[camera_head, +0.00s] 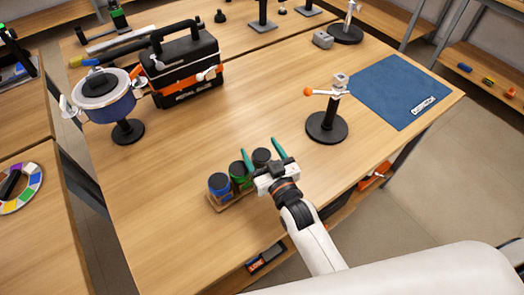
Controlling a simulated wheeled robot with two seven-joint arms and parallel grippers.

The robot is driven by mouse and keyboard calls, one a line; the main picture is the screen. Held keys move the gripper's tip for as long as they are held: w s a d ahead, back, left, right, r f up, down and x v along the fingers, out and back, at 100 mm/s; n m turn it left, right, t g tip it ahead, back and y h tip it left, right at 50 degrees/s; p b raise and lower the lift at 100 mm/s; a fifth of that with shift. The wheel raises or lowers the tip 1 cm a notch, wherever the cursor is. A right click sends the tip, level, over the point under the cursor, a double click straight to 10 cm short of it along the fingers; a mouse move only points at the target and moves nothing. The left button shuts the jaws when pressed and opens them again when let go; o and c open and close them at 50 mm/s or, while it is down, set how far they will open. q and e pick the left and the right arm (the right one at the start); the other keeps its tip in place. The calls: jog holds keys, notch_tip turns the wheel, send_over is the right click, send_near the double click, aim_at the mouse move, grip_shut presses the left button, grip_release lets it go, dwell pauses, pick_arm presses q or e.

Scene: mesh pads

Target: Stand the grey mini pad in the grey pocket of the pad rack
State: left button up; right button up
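A small wooden pad rack (216,204) stands near the front of the table. A round blue pad (220,185), a round green pad (239,173) and a dark grey pad (262,157) stand in a row along it. My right gripper (263,152) reaches in from the front, with its two teal fingers spread apart. The grey pad shows between the fingers, and the fingers look wider apart than the pad. My gripper hides the rack below the grey pad, so I cannot tell whether it sits in its pocket. My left gripper is out of view.
A black stand with an orange-tipped clamp (326,124) is to the right of the rack. A blue mat (400,88) lies farther right. A black and orange toolbox (186,68) and a blue pot-like device (104,97) stand at the back left. The mid-table is clear.

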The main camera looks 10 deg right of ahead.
jog(key=shift+s+f, duration=0.15)
jog(key=shift+f, duration=0.2)
jog(key=shift+s, duration=0.3)
jog(key=b+v, duration=0.1)
jog(key=v, duration=0.9)
jog(key=shift+s+d+r+b, duration=0.1)
jog(key=shift+s+b, duration=0.05)
jog(key=shift+b, duration=0.15)
jog(key=shift+s+d+r, duration=0.15)
jog(key=shift+s, duration=0.25)
